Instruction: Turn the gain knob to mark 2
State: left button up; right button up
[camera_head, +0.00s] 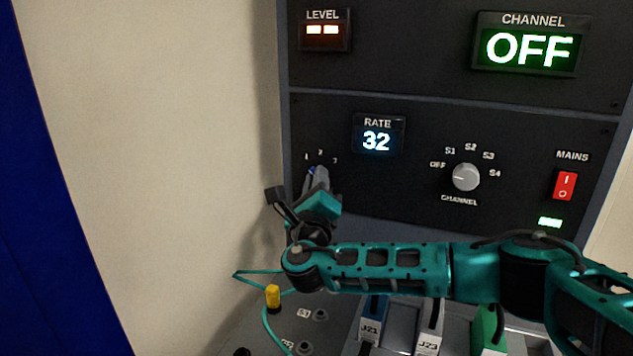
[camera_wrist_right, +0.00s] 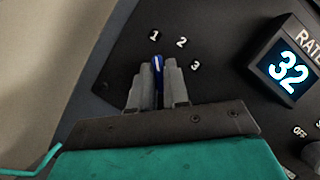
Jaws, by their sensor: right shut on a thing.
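In the right wrist view the knob (camera_wrist_right: 158,63) has a white pointer line that seems to point towards mark 1 (camera_wrist_right: 155,36). Mark 2 (camera_wrist_right: 182,42) is to the right of that line. My right gripper (camera_head: 316,175) is shut on the knob; in its wrist view the grey fingers (camera_wrist_right: 158,80) stand on both sides of it and hide most of it. My left gripper is in neither view.
The RATE display (camera_head: 378,134) reads 32 and the CHANNEL display (camera_head: 526,50) reads OFF. A grey channel knob (camera_head: 466,177) and a red mains switch (camera_head: 565,186) are to the right. A pale wall (camera_head: 150,150) is close on the left. Labelled items and a yellow plug (camera_head: 272,296) are below.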

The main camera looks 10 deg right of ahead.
grip_shut()
jog(key=m+h+b, duration=0.2)
jog(key=m, duration=0.2)
jog(key=m+g+h+b, duration=0.1)
jog(key=m+h+b, duration=0.1)
jog(key=m+b, duration=0.1)
jog(key=m+h+b, duration=0.2)
jog(key=m+b, duration=0.1)
jog(key=m, duration=0.2)
jog(key=shift+w+a+f+m+g, duration=0.1)
jog(key=shift+a+f+m+g, duration=0.1)
jog(key=shift+m+g, duration=0.15)
jog(key=shift+r, duration=0.1)
jog(key=o, duration=0.6)
grip_release()
